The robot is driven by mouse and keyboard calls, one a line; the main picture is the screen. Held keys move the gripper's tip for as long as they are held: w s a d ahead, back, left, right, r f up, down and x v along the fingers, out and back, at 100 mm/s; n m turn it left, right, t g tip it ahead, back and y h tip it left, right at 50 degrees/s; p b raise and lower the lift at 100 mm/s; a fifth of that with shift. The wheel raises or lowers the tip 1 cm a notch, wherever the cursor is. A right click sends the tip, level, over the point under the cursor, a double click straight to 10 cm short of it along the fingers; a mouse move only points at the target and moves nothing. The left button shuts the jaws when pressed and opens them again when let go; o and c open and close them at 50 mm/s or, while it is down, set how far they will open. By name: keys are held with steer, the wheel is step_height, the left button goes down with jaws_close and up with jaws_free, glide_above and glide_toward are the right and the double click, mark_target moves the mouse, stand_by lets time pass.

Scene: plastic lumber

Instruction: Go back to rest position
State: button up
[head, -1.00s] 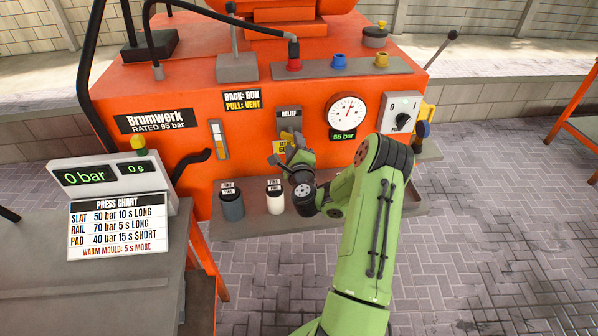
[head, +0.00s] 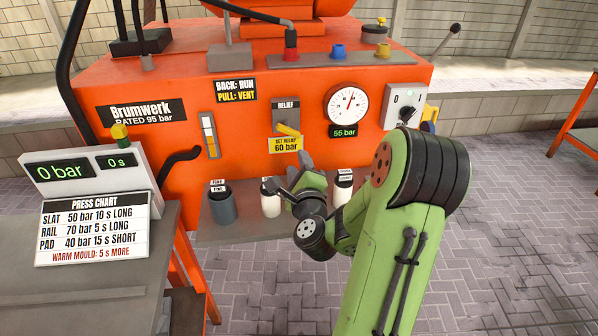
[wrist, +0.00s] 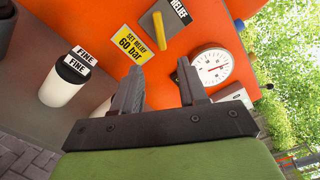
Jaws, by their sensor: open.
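My gripper (head: 298,180) is at the end of my green arm, in front of the orange press (head: 270,110) and below its yellow relief lever (head: 288,130). In the wrist view my gripper (wrist: 165,85) has its two dark fingers apart with nothing between them. The yellow lever also shows in the wrist view (wrist: 158,28), beyond the fingers and apart from them. The "Set relief 60 bar" label (head: 285,145) is just above my gripper in the head view.
A grey shelf (head: 225,235) holds a grey cup (head: 222,205) and white cups (head: 343,187) close to my gripper. A pressure gauge (head: 348,103) reads 55 bar. The press-chart console (head: 85,180) reads 0 bar at left.

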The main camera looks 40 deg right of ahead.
stand_by(0.5)
steer(key=w+a+r+n+g+y+p, duration=0.1)
steer(key=a+r+n+y+p, duration=0.3)
steer(key=a+n, duration=0.65)
steer(key=w+a+r+n+g+y+p, duration=0.1)
steer(key=a+n+g+y, duration=0.1)
steer(key=a+n+y, duration=0.7)
steer(key=s+a+r+n+g+h+p, duration=0.1)
steer(key=s+n, duration=0.4)
steer(key=s, duration=0.6)
steer(key=s+a+r+n+g+h+p, duration=0.2)
steer(key=s+a+r+n+g+p, duration=0.2)
steer(key=s, duration=0.6)
steer(key=shift+s+a+r+n+g, duration=0.35)
steer(key=shift+a+n+g, duration=0.35)
steer(key=shift+n, duration=0.45)
